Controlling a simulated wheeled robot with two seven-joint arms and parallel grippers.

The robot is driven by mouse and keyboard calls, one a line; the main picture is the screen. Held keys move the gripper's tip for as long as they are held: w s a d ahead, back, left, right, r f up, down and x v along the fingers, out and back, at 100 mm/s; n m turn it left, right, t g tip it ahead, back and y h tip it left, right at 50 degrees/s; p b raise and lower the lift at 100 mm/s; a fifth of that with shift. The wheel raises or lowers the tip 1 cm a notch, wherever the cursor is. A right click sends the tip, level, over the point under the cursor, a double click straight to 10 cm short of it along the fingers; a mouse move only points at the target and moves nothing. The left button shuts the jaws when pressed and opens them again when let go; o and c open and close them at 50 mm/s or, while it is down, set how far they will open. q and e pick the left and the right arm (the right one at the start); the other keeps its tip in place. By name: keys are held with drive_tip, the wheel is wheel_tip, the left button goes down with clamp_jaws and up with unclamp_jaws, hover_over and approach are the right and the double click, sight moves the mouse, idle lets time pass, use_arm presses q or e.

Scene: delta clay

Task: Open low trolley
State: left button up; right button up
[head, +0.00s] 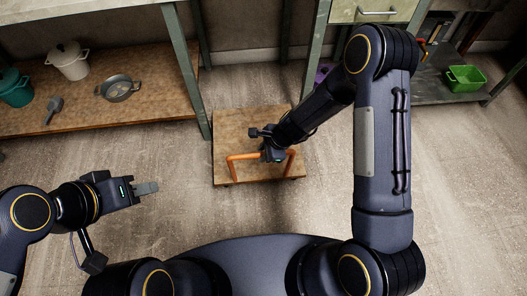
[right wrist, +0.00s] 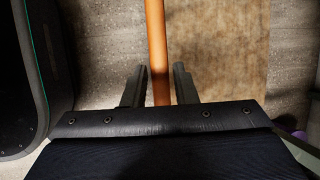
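The low trolley (head: 235,130) is a flat wooden platform on the floor with an orange bar handle (head: 243,156) along its near side. In the right wrist view the orange bar (right wrist: 157,50) runs between the two spread fingers of the right gripper (right wrist: 158,88), with a gap on each side.
A wooden shelf (head: 150,100) at left holds a white pot (head: 68,62), a teal pot (head: 14,88) and a grey pan (head: 118,88). A green bin (head: 466,78) sits on a low shelf at right. Green posts (head: 190,70) flank the trolley's far side. Floor between me and the trolley is clear.

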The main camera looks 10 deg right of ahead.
drive_tip(key=shift+o, duration=1.3)
drive_tip(key=p+v, duration=0.3)
drive_tip(key=v, duration=0.4)
drive_tip(key=shift+r, duration=0.4)
drive_tip(key=shift+d, duration=0.15)
